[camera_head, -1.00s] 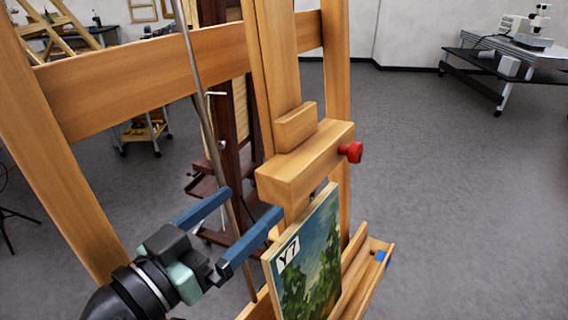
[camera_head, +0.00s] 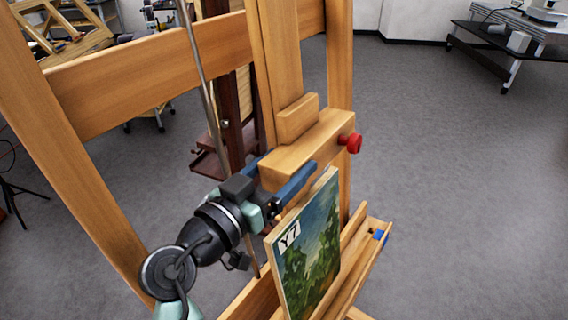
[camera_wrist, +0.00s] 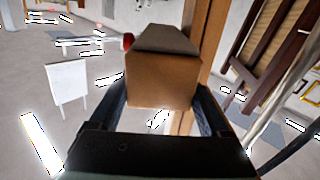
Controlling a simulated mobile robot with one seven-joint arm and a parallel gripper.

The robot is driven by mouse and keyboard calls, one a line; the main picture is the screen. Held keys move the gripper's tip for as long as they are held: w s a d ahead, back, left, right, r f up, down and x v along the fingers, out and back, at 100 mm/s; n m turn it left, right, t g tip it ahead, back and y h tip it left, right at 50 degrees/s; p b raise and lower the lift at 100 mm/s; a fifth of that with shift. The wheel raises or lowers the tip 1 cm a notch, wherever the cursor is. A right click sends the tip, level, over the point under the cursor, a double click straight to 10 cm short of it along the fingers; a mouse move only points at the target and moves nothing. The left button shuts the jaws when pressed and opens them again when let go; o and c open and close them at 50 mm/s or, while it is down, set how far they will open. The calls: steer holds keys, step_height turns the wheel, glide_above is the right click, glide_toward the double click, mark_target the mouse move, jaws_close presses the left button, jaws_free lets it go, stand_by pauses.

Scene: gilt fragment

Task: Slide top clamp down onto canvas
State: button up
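The top clamp (camera_head: 311,146) is a wooden block with a red knob (camera_head: 352,142) on the easel's centre post. It sits just above the top edge of the canvas (camera_head: 309,252), a green-and-blue painting marked Y7 that stands on the lower ledge. A gap between clamp and canvas is hard to judge. My gripper (camera_head: 281,171) straddles the clamp's near end, one blue finger on each side. In the wrist view, the clamp (camera_wrist: 163,80) lies between the fingers of my gripper (camera_wrist: 162,95). Whether the fingers press on it is unclear.
The easel's wide crossbar (camera_head: 150,80) and side post stand to the left, and a thin metal rod (camera_head: 203,80) runs beside the centre post. The canvas ledge (camera_head: 362,262) is below. Open grey floor lies to the right, with a dark table (camera_head: 515,45) far back.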

jaws_close()
steer(key=shift+f, duration=0.1)
steer(key=f+b, duration=0.3)
steer(key=b, duration=0.1)
steer(key=d+f+b, duration=0.1)
steer(key=f+b, duration=0.3)
steer(key=s+f+b, duration=0.1)
steer(key=f+b, duration=0.2)
steer(key=b, duration=0.2)
steer(key=shift+d+f, duration=0.15)
steer(key=shift+f, duration=0.35)
steer(key=shift+o, duration=2)
jaws_free()
